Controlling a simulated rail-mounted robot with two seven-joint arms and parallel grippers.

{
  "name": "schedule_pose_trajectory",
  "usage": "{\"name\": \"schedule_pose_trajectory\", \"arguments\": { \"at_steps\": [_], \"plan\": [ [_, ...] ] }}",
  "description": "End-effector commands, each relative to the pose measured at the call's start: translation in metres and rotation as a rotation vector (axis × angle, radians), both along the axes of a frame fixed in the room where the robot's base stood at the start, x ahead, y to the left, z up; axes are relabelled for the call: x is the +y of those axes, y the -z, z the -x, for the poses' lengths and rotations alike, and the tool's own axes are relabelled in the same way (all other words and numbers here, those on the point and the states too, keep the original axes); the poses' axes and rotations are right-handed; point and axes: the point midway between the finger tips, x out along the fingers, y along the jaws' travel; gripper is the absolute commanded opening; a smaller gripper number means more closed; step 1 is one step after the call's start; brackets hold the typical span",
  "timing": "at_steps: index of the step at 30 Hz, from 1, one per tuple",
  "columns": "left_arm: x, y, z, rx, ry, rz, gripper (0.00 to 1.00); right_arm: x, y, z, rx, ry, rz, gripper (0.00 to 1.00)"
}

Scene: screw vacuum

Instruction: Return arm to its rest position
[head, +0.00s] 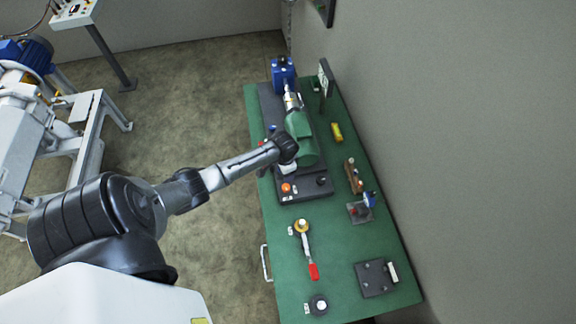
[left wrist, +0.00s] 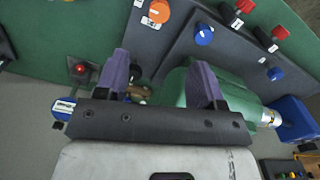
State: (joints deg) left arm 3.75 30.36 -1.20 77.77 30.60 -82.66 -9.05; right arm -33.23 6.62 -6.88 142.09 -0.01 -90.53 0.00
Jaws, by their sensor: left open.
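My left arm (head: 240,165) reaches in from the left in the head view, and its wrist is above the green pump body (head: 303,140) on the bench. The gripper itself is mostly hidden under the wrist there. In the left wrist view my left gripper (left wrist: 162,82) shows two purple fingers, apart, with nothing held between them. The green pump body (left wrist: 240,97) lies behind and beside the right finger. Whether finger and body touch cannot be told. My right gripper is in neither view.
The green bench (head: 340,240) carries a blue motor (head: 283,73), an orange knob (head: 286,187), a red-handled valve (head: 313,270) and a black block (head: 373,278). A wall stands right of it. A white-framed machine (head: 90,150) stands left. The floor (head: 190,110) between is open.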

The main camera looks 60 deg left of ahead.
Motion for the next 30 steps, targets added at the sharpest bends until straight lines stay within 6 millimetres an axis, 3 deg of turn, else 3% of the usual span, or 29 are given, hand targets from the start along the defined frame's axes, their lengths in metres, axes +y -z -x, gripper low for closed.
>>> {"name": "schedule_pose_trajectory", "arguments": {
  "at_steps": [15,20,22,26,30],
  "plan": [
    [0.004,-0.001,0.003,0.023,-0.048,-0.033,0.63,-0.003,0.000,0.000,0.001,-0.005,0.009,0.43],
    [-0.005,-0.050,-0.023,-0.084,-0.006,-0.150,0.63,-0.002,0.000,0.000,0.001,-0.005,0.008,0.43],
    [-0.021,-0.080,-0.038,-0.166,0.027,-0.197,0.63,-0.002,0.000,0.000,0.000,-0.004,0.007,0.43],
    [-0.069,-0.132,-0.048,-0.325,0.087,-0.249,0.63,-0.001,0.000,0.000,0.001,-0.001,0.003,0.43],
    [-0.129,-0.172,-0.022,-0.463,0.136,-0.249,0.63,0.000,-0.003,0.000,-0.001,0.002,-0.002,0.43]
  ]
}}
